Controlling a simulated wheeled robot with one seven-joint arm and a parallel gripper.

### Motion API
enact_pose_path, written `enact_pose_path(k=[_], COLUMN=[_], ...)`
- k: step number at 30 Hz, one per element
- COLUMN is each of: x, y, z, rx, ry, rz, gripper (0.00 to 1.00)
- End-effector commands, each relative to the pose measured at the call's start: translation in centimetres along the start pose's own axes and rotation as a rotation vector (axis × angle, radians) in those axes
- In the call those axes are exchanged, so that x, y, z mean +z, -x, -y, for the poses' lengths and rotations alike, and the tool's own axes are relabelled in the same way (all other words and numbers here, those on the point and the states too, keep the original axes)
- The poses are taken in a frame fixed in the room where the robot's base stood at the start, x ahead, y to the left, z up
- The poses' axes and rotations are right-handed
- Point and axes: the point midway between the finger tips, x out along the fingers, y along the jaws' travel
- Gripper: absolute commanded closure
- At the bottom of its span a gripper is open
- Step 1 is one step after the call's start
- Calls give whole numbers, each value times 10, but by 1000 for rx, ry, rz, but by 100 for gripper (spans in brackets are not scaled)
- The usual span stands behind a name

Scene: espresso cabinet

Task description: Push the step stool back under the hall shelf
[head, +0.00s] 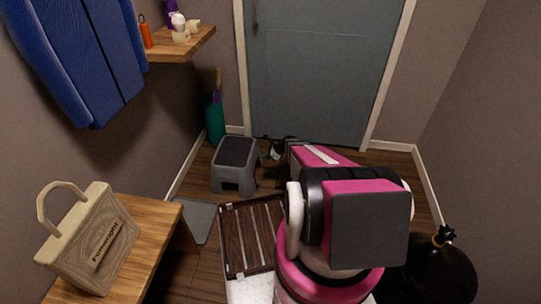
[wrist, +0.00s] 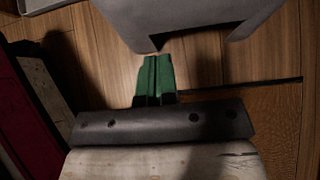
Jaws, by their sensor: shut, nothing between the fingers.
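The grey step stool (head: 232,180) with a dark top stands upright on the wood floor, below and to the right of the hall shelf (head: 190,47) on the left wall. In the wrist view the grey stool (wrist: 190,18) fills the top edge. My gripper (wrist: 157,60) is shut and empty, its green fingertips low over the floor at the stool's lower edge. I cannot tell whether they touch it. In the head view my arm hides most of the gripper.
A wooden bench (head: 155,228) with a tote bag (head: 92,240) stands at lower left. A slatted rack (head: 255,235) and grey mat (head: 197,220) lie in front of the stool. A green umbrella stand (head: 215,120) is behind it. A black round object (head: 430,275) is at lower right.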

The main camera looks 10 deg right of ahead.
Motion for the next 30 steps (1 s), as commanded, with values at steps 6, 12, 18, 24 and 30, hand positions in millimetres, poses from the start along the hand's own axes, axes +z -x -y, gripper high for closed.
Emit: enact_pose_path(k=[6, 12, 18, 24, 30], x=[-1, 20, 28, 29, 30], y=[-43, -59, -66, -66, -68], z=[1, 0, 0, 0, 0], rx=[2, 1, 0, 0, 1], ry=[1, 2, 2, 2, 2], rz=[-1, 0, 0, 0, 0], gripper=[100, 100, 100, 100, 100])
